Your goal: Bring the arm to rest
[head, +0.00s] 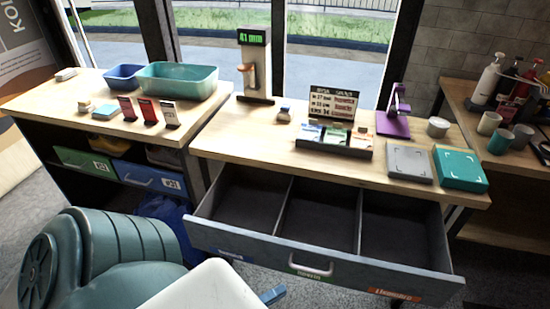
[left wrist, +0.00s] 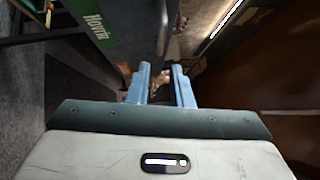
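My left arm, teal with a white wrist part, comes in at the lower left of the head view. Only a small blue tip of my left gripper (head: 272,296) shows there, low in front of the desk drawer. In the left wrist view the two blue fingers of my left gripper (left wrist: 161,78) stand apart with nothing held between them. A dark panel with a green label (left wrist: 95,30) is beyond them at the upper left. My right arm and right gripper are not in view.
The wide drawer (head: 316,258) is pulled out, and its compartments look empty. The desk above holds a teal box (head: 460,168), a grey box (head: 408,163) and a purple stand (head: 394,122). A left table carries a teal basin (head: 177,81). Grey floor shows around my arm.

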